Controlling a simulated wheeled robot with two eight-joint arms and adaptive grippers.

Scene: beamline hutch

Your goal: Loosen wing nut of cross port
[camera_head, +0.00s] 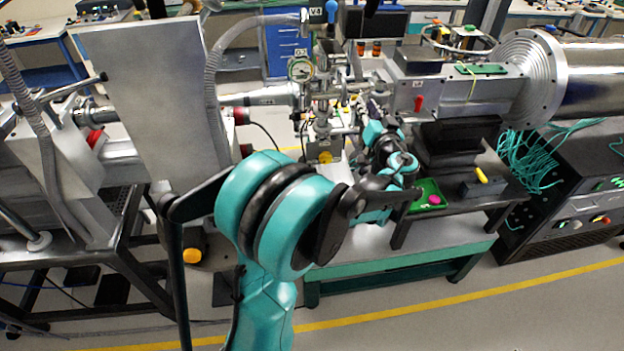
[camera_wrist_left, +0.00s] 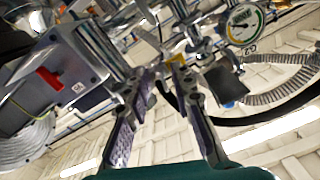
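The metal cross port assembly (camera_head: 322,118) stands at the middle of the beamline in the head view, with clamped flanges around it. It also shows beyond my fingertips in the left wrist view (camera_wrist_left: 172,38). My left gripper (camera_head: 372,102) is up against the right side of this assembly, partly hidden by its own wrist and the hardware. In the left wrist view its two fingers (camera_wrist_left: 162,72) are apart, with a gap between the tips and metal fittings close by. I cannot make out the wing nut clearly, nor whether the fingers touch it. My right gripper is not in view.
A round pressure gauge (camera_head: 300,69) sits left of the cross, also in the wrist view (camera_wrist_left: 244,24). A box with a red lever (camera_head: 419,103) is on the right. A green tray (camera_head: 427,194) holds a magenta piece (camera_head: 434,199). A corrugated hose (camera_head: 213,90) hangs left.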

